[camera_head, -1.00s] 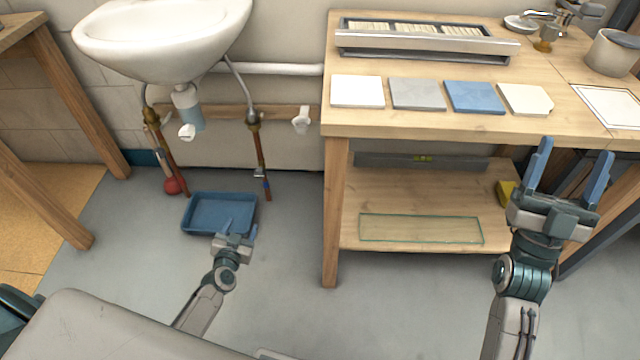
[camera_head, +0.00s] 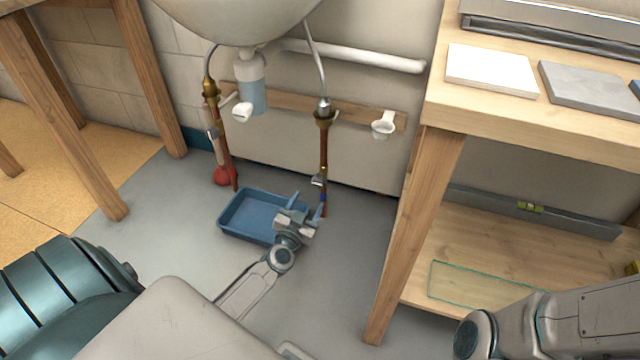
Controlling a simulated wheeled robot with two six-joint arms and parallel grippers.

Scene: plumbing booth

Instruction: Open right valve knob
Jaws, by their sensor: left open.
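Two copper pipes come down under the white sink (camera_head: 240,22). The right pipe (camera_head: 324,150) carries a small silver valve knob (camera_head: 318,181) low down, with a blue band (camera_head: 323,198) just below it. The left pipe (camera_head: 223,150) has a similar small metal fitting (camera_head: 213,133). My left gripper (camera_head: 306,204) is open and empty, its blue fingers pointing up. In the picture it lies just below and left of the right knob, apart from it; the depth gap is hard to judge. My right gripper is out of view; only its arm shows at lower right.
A blue tray (camera_head: 233,222) lies on the floor, partly behind my left gripper. A red plunger cup (camera_head: 225,176) stands by the left pipe. A workbench (camera_head: 428,190) with a lower shelf bounds the right side. Grey floor (camera_head: 345,245) between is clear.

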